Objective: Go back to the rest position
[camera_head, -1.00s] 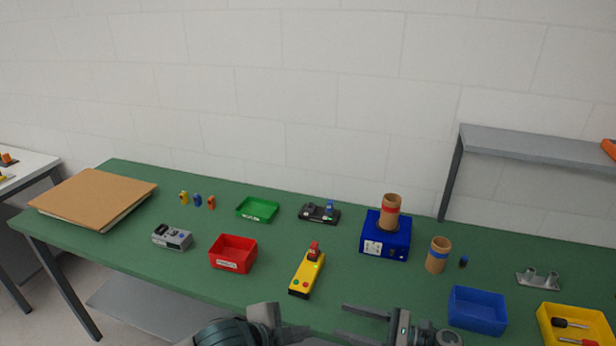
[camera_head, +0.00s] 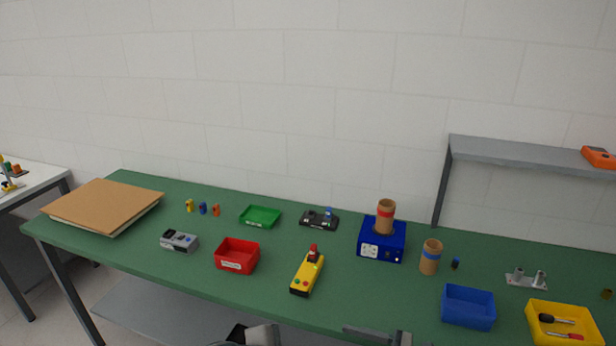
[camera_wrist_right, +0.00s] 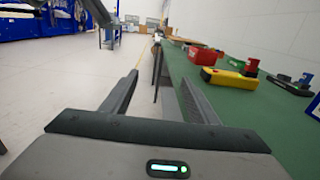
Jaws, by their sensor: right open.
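My right gripper (camera_head: 372,332) shows only at the bottom edge of the head view, in front of the table's near edge. In the right wrist view its two fingers (camera_wrist_right: 160,85) are spread apart with nothing between them, pointing along the front edge of the table. My left gripper (camera_head: 262,336) is just a grey piece at the bottom edge of the head view, left of the right one. Its fingertips are cut off, so its opening does not show. The green table (camera_head: 200,270) lies beyond both.
A yellow device (camera_head: 307,274) and a red bin (camera_head: 237,256) are nearest the grippers. A blue box with a cork cylinder (camera_head: 382,240), another cork cylinder (camera_head: 430,258), a blue bin (camera_head: 468,307) and a yellow bin (camera_head: 535,310) stand to the right. A grey shelf (camera_head: 520,152) is behind.

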